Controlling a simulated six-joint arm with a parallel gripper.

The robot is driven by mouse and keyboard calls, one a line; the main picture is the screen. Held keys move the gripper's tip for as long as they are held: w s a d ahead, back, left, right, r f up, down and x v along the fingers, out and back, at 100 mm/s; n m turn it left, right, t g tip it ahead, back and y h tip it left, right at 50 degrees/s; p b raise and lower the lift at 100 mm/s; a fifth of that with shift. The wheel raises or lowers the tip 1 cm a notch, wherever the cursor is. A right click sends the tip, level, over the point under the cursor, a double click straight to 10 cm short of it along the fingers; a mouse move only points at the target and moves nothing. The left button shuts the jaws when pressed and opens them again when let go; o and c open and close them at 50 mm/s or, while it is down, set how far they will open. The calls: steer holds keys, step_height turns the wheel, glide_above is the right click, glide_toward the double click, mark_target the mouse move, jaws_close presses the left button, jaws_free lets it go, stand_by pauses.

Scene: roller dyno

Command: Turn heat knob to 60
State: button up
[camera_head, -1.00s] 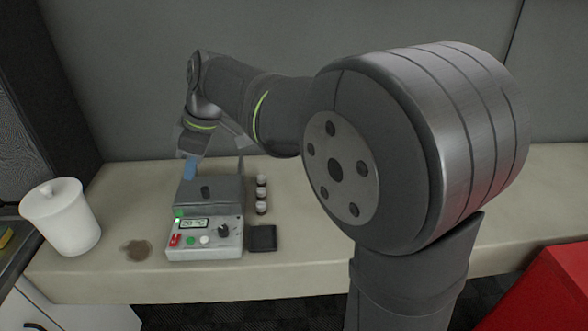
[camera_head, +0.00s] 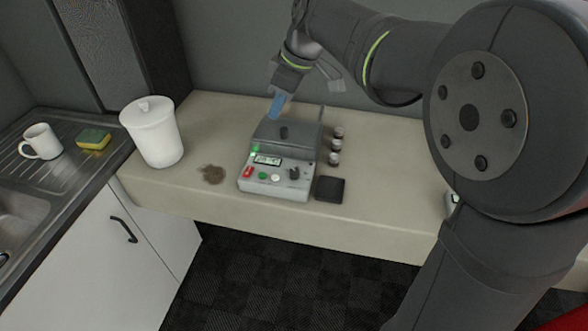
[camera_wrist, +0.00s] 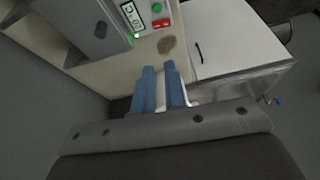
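The heater box (camera_head: 258,185) stands on the counter with a light grey front panel and a dark lid. A black knob (camera_head: 294,173) is at the right of its panel, its pointer setting too small to read. The lit display (camera_head: 267,160) has digits too small to read surely; it also shows, turned over, in the wrist view (camera_wrist: 131,16). My gripper (camera_head: 276,107) has blue fingers and hangs behind the left rear of the box, above the counter, apart from the knob. In the wrist view my gripper (camera_wrist: 158,68) has its fingers slightly apart, with nothing held.
A red switch (camera_head: 248,172), a green button (camera_head: 263,176) and a white button (camera_head: 275,178) share the panel. Several small vials (camera_head: 335,145) and a black pad (camera_head: 329,189) are right of the box. A white lidded jar (camera_head: 153,132) and brown stain (camera_head: 213,174) are left.

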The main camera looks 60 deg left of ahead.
mark_target(294, 170)
steer(key=o, duration=0.3)
steer(key=shift+f+n, duration=0.1)
steer(key=shift+n, duration=0.2)
steer(key=o, duration=0.4)
steer(key=shift+w+d+f+n+t+h, duration=0.2)
steer(key=shift+w+n+t+h, duration=0.1)
steer(key=shift+n, duration=0.4)
steer(key=shift+c, duration=0.2)
steer(key=w+f+n, duration=0.1)
steer(key=f+n, duration=0.1)
steer(key=f, duration=0.4)
steer(key=f+n+t+h, duration=0.1)
steer(key=f+n, duration=0.2)
steer(key=f, duration=0.3)
steer(key=w+d+f+n+t+h, duration=0.1)
steer(key=f+n, duration=0.1)
steer(key=f, duration=0.5)
steer(key=shift+w+f+n, duration=0.1)
steer(key=shift+w+n, duration=0.2)
steer(key=c, duration=1)
